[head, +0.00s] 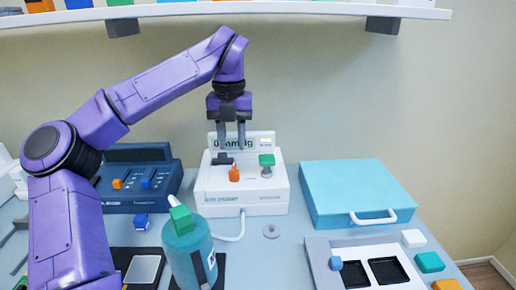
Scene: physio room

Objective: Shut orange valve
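The orange valve (234,174) stands upright on the front of a white box-shaped device (250,199) on the table. My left gripper (232,150) points straight down just above and behind the valve in the picture. Its two fingers are apart with nothing visible between them. I cannot tell from this view how far the fingertips are from the valve. The fingers partly cover the device's display (223,141). My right gripper is not in view.
The device also bears a green knob (267,160) and a dark lever (222,159). A dark blue device (140,178) is at left, a teal case (357,192) at right. A teal bottle (190,255) and a grey tray (320,262) are in front. A shelf (270,9) hangs above.

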